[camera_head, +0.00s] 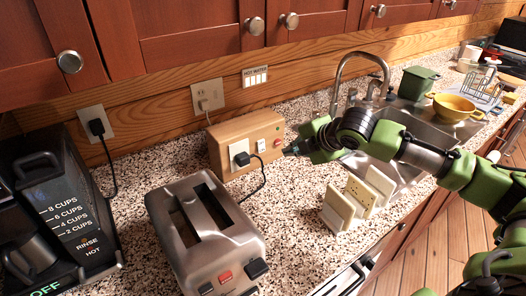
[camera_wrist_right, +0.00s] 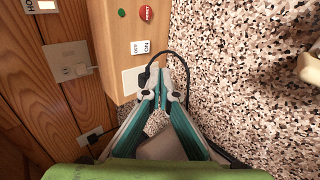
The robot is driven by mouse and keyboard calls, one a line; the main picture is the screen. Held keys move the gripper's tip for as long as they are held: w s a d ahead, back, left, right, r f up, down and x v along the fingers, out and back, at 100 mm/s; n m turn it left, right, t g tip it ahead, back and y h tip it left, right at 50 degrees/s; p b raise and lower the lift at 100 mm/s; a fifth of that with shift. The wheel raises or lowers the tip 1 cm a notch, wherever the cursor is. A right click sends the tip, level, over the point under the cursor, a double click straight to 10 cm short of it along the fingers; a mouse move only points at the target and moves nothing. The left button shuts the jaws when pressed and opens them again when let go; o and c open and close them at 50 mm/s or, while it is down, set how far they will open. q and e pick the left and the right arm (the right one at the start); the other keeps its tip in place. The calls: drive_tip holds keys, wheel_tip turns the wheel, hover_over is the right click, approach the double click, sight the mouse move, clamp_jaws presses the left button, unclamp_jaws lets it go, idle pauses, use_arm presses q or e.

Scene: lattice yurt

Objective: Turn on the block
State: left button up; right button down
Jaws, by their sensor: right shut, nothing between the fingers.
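The block (camera_head: 230,133) is a wooden box on the counter against the back wall. Its front carries a white socket with a black plug (camera_head: 242,159), a small white switch (camera_head: 261,145) and a red button (camera_head: 277,142). My right gripper (camera_head: 288,151) is shut and empty, just off the block's right front. In its wrist view the fingertips (camera_wrist_right: 161,88) appear near the plug; contact cannot be told. My left gripper is out of view.
A toaster (camera_head: 182,193) stands in front of the block, with a black cord between them. A coffee maker (camera_head: 60,200) is at left, the sink (camera_head: 415,125) at right.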

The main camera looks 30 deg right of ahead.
drive_tip(key=p, duration=0.4)
approach(262, 151)
wheel_tip(262, 151, down, 4)
drive_tip(key=w, duration=0.2)
drive_tip(key=shift+w+a+f, duration=0.15)
drive_tip(key=shift+w+f, duration=0.05)
drive_tip(key=shift+w, duration=0.35)
drive_tip(key=shift+w+a+f, duration=0.15)
drive_tip(key=shift+w+f, duration=0.05)
drive_tip(key=shift+w, duration=0.4)
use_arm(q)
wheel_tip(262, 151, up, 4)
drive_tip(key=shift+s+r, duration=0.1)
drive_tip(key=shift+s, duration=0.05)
use_arm(e)
drive_tip(key=shift+w+f+t+b, duration=0.25)
drive_tip(key=shift+f+b, duration=0.2)
drive_tip(key=shift+b, duration=0.25)
drive_tip(key=shift+r, duration=0.35)
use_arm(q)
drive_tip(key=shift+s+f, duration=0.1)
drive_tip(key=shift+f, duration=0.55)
use_arm(e)
drive_tip(key=shift+w, duration=0.1)
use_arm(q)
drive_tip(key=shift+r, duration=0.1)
